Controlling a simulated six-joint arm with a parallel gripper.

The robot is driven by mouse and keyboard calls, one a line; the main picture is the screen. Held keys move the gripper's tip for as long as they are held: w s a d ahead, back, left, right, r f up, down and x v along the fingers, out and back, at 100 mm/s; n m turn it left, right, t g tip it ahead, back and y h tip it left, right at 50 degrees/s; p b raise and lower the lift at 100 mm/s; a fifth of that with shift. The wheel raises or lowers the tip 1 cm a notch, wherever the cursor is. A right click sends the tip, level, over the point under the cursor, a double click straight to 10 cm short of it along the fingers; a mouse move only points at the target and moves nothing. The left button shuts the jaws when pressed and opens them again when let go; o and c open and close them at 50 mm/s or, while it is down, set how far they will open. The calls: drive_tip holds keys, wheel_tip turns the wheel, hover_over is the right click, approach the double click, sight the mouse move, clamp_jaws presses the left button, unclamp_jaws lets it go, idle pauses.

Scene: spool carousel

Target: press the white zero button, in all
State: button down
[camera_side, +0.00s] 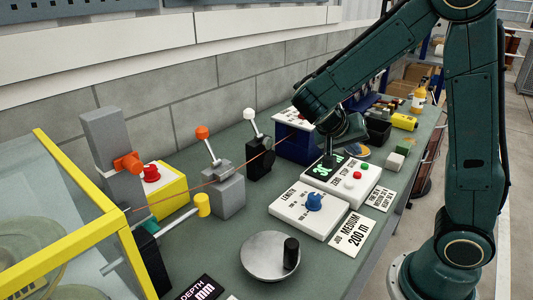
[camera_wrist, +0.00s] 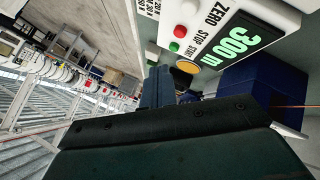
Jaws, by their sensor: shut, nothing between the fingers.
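The white zero button (camera_side: 349,184) is on the sloped white counter box (camera_side: 330,188), beside a red button (camera_side: 357,174) and a green button (camera_side: 365,167). In the wrist view the white button (camera_wrist: 190,8) is at the top edge, by the word ZERO, partly cut off. The green display (camera_wrist: 238,40) reads 300 m. My gripper (camera_side: 330,161) is shut and empty. In the side view it overlaps the display, to the left of and behind the buttons. Its fingertips (camera_wrist: 170,78) are dark in the wrist view; whether they touch the box cannot be told.
A white LENGTH box with a blue knob (camera_side: 314,202) stands in front of the counter. A card reading MEDIUM 200 m (camera_side: 352,234) lies nearby. Levers (camera_side: 206,146) and a thin red line stand left. A silver disc (camera_side: 268,256) is at the front.

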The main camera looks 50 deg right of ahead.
hover_over(346, 188)
drive_tip(key=shift+f, duration=3.55)
drive_tip(key=shift+f, duration=0.95)
idle(0.4)
drive_tip(key=shift+r, duration=0.95)
drive_tip(key=shift+r, duration=0.1)
drive_tip(key=shift+r, duration=2.4)
drive_tip(key=shift+a, duration=0.1)
